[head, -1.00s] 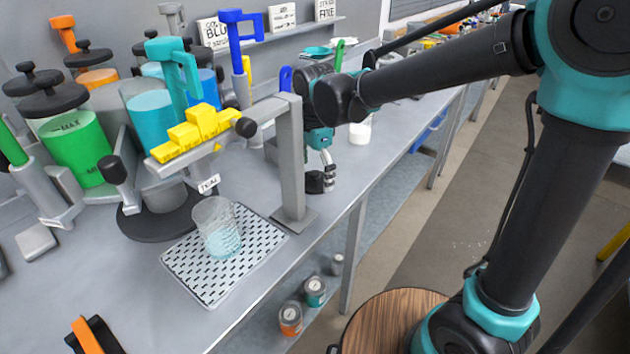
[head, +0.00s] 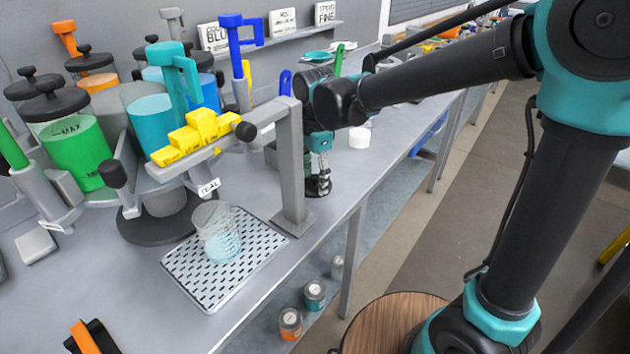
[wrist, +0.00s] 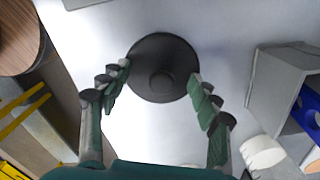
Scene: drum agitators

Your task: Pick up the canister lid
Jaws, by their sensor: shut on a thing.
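The canister lid (wrist: 163,52) is a dark round disc with a raised knob in its middle, lying on the pale bench in the wrist view. My gripper (wrist: 160,73) has its green fingers on opposite sides of the lid, with the tips against its rim. In the head view my gripper (head: 319,183) points down at the bench behind the grey post, with the lid low between the fingers and mostly hidden by them. I cannot tell any gap between the lid and the bench.
A grey post (head: 291,165) stands close to the left of my gripper. A white tub (head: 359,138) stands behind it to the right. A perforated tray (head: 190,268) with a clear beaker (head: 213,232) is in front. Several lidded canisters, one green (head: 78,152), stand left. The bench edge is near.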

